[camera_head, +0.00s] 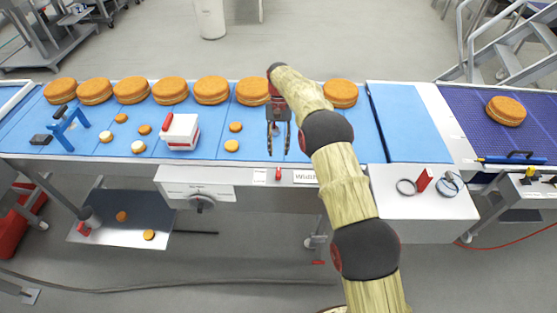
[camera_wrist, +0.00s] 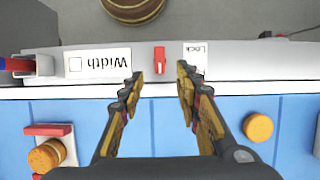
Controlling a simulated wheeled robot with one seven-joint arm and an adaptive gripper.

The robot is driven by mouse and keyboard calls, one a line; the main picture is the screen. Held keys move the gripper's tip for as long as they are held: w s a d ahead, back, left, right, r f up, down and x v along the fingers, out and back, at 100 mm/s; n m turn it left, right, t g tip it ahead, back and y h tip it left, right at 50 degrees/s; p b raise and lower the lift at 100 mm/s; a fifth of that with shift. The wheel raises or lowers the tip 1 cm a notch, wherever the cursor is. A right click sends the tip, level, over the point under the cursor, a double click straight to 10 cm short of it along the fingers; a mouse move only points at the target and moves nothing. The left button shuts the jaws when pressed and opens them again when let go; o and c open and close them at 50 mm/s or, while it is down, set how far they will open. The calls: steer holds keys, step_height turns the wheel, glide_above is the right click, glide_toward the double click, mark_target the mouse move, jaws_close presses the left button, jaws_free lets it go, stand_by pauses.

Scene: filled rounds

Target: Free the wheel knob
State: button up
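A small red lever (camera_head: 278,173) stands on the belt's front rail between a "Lock" label (camera_head: 260,176) and a "Width" label (camera_head: 305,176). In the wrist view the red lever (camera_wrist: 159,60) points straight across the rail, between the Width label (camera_wrist: 98,63) and the Lock label (camera_wrist: 194,56). A blue and red part in a pale bracket (camera_wrist: 38,66) sits beyond the Width label; I cannot tell if it is the wheel knob. My gripper (camera_head: 278,150) is open and empty over the belt's front edge. In the wrist view its fingertips (camera_wrist: 157,80) are apart, just behind the lever.
Large filled rounds (camera_head: 212,90) line the back of the blue belt. Small rounds (camera_head: 231,146) and a white box (camera_head: 181,134) lie left of my gripper. A dark dial (camera_head: 199,205) is on a panel below. A grey side shelf (camera_head: 425,205) is at right.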

steer(key=shift+v, duration=1.5)
